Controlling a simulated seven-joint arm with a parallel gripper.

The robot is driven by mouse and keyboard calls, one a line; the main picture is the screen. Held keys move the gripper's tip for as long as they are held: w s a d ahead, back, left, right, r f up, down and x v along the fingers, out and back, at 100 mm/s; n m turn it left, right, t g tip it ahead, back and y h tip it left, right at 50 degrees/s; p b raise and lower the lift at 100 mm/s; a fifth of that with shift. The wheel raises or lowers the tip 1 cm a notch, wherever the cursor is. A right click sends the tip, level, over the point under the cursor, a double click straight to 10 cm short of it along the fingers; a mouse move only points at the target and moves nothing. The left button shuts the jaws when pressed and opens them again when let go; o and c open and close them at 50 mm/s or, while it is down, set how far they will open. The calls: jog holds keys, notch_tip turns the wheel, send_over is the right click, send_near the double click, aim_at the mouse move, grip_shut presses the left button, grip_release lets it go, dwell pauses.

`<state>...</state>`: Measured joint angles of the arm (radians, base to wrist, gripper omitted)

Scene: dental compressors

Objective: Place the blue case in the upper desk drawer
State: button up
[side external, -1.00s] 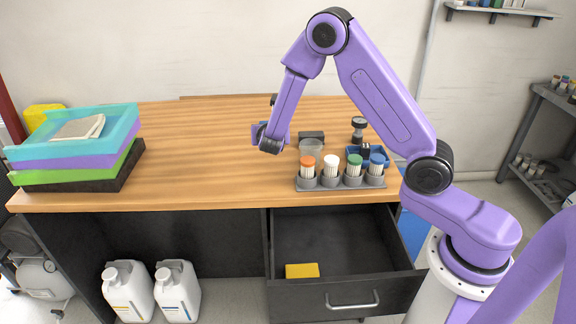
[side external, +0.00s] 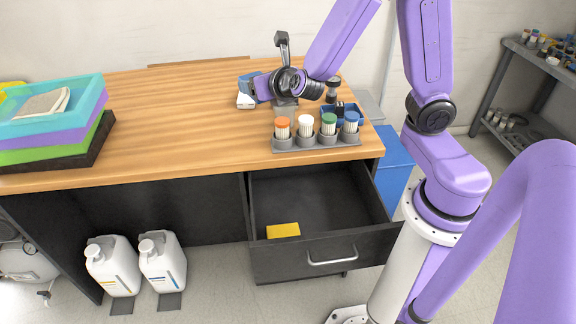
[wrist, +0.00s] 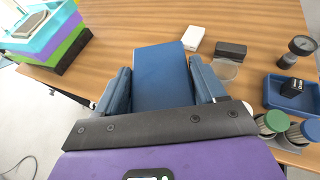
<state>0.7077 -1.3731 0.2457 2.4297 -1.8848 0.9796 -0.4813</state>
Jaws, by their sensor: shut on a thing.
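The blue case (wrist: 160,75) is a flat, dark blue block. In the wrist view it lies between the two fingers of my gripper (wrist: 160,66), which is shut on it. In the side view my gripper (side external: 256,88) is over the back middle of the wooden desk, with a bit of blue showing at its fingers. I cannot tell whether the case touches the desktop. The upper desk drawer (side external: 315,200) is pulled open at the desk's front right, with a yellow block (side external: 283,230) inside near its front. Most of its floor is bare.
A grey rack of capped jars (side external: 317,142) stands on the desk above the drawer. Behind it are a blue tray (side external: 343,110) and a white box (side external: 246,101) near my gripper. Stacked trays (side external: 52,120) occupy the left end. The desk's left middle is clear.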

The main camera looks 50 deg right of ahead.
jog(key=shift+s+a+r+n+y, duration=0.1)
jog(key=shift+s+r+n+y, duration=0.1)
jog(key=shift+s, duration=0.4)
jog(key=shift+s+a+r+n+y, duration=0.1)
jog(key=shift+s+r+n+y, duration=0.1)
jog(key=shift+s, duration=0.35)
dwell(1.6)
jog(key=shift+m+h, duration=0.3)
jog(key=w+f, duration=0.1)
jog(key=w, duration=0.1)
jog(key=w+f, duration=0.1)
jog(key=w, duration=0.1)
jog(key=w+f, duration=0.1)
jog(key=w, duration=0.1)
jog(key=shift+f, duration=0.15)
jog(key=w+d+f, duration=0.2)
jog(key=w+f, duration=0.4)
jog(key=w, duration=0.1)
send_over(210, 127)
jog(key=s, duration=0.2)
jog(key=f, duration=0.8)
jog(key=shift+w+f, duration=0.2)
jog(key=shift+w, duration=0.05)
jog(key=shift+w+f, duration=0.7)
jog(key=shift+f, duration=1.55)
jog(key=shift+f, duration=0.2)
